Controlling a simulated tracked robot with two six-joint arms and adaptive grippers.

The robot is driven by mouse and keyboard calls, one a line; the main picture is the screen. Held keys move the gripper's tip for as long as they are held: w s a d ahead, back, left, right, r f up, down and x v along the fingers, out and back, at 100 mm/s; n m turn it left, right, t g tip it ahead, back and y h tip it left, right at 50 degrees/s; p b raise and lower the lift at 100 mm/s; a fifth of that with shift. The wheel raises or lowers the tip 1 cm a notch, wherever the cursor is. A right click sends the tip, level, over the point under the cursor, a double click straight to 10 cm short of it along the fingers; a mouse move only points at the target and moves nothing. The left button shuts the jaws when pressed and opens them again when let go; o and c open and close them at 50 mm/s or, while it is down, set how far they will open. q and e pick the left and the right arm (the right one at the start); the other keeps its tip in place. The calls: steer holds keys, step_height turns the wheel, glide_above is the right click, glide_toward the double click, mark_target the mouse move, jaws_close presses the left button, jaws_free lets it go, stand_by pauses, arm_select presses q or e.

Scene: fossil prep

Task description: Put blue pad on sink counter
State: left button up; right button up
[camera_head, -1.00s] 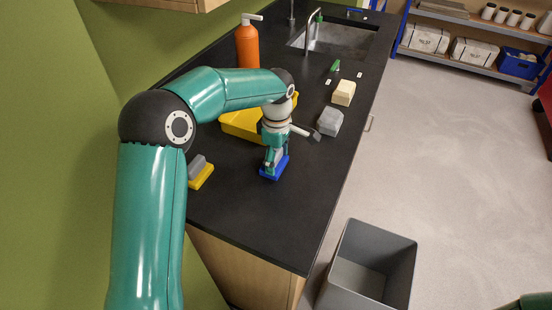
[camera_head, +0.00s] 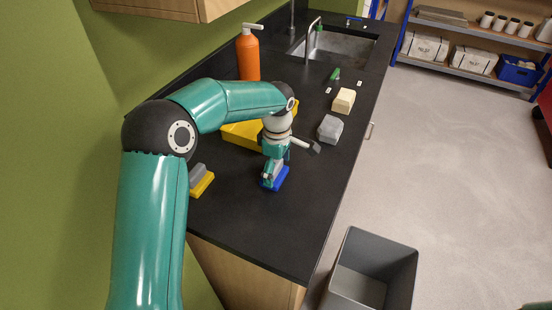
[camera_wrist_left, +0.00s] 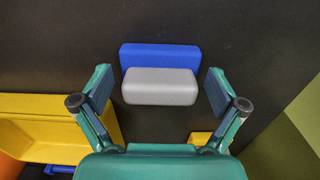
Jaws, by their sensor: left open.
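The blue pad (camera_head: 282,180) lies on the black sink counter (camera_head: 262,225), in front of the yellow tray. In the left wrist view the pad shows as a blue block (camera_wrist_left: 160,56) with a grey block (camera_wrist_left: 160,87) on it. My left gripper (camera_head: 270,181) is open and low over the pad. In the wrist view its two fingers stand apart on either side of the grey part, with a dark gap on each side. In the head view the gripper hides part of the pad. My right gripper is not in view.
A yellow tray (camera_head: 240,137) and a grey-and-yellow pad (camera_head: 201,181) lie nearby. A grey block (camera_head: 330,128), a cream block (camera_head: 343,101), an orange bottle (camera_head: 248,57) and the sink (camera_head: 340,46) are farther back. A grey bin (camera_head: 350,285) stands on the floor. The counter's near end is clear.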

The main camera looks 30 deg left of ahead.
mark_target(277, 166)
arm_select(q)
step_height(277, 166, up, 12)
stand_by(0.5)
stand_by(0.4)
